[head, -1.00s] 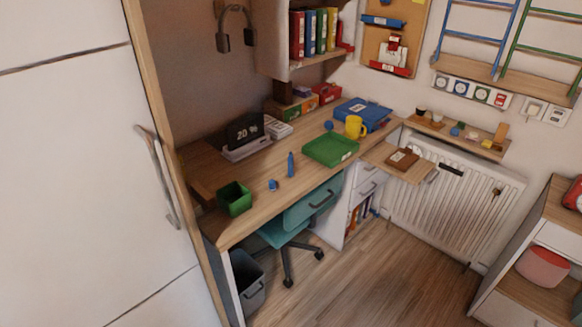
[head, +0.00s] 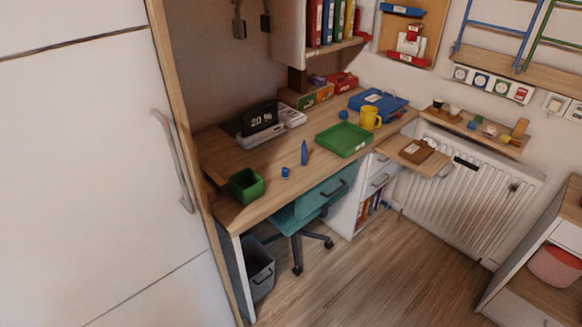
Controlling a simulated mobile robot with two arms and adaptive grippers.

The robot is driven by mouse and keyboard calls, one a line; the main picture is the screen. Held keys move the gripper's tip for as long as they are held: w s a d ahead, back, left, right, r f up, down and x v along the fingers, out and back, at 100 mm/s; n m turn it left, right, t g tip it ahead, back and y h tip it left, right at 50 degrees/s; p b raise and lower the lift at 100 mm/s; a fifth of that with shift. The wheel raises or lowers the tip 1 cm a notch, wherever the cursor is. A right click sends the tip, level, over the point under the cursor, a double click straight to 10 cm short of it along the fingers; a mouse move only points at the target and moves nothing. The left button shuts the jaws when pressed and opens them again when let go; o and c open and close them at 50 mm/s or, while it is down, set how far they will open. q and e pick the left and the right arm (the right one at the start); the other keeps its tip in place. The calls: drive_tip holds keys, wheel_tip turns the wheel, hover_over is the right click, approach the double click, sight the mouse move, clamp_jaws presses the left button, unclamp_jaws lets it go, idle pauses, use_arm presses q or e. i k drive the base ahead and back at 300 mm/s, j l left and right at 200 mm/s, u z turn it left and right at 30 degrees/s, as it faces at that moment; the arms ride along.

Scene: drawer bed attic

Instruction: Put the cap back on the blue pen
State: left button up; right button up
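A blue pen (head: 304,153) stands upright on the wooden desk (head: 262,197), left of the green tray. A small blue cap-like piece (head: 285,172) sits on the desk just left of the pen and nearer the front edge, apart from it. Another small blue round thing (head: 344,115) lies farther back, behind the green tray; I cannot tell what it is. Neither of my grippers shows in the head view.
On the desk are a green box (head: 246,185), a green tray (head: 343,139), a yellow mug (head: 370,116) and a "20 %" display (head: 260,119). A teal chair (head: 308,206) stands at the front edge. Floor (head: 360,275) is clear in the foreground. A white cabinet (head: 90,160) fills the left.

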sight(303, 161)
drive_tip(key=i+l+u, duration=0.25)
drive_tip(key=i+l, duration=0.2)
drive_tip(key=l, duration=0.15)
drive_tip(key=i+l+u, duration=0.15)
drive_tip(key=l, duration=0.2)
drive_tip(key=i+l+u, duration=0.15)
drive_tip(key=l, duration=0.2)
drive_tip(key=i+l+u, duration=0.1)
drive_tip(key=i+l, duration=0.15)
drive_tip(key=l, duration=0.15)
drive_tip(key=i+l+u, duration=0.15)
drive_tip(key=l, duration=0.2)
drive_tip(key=i+l+u, duration=0.15)
drive_tip(key=l, duration=0.25)
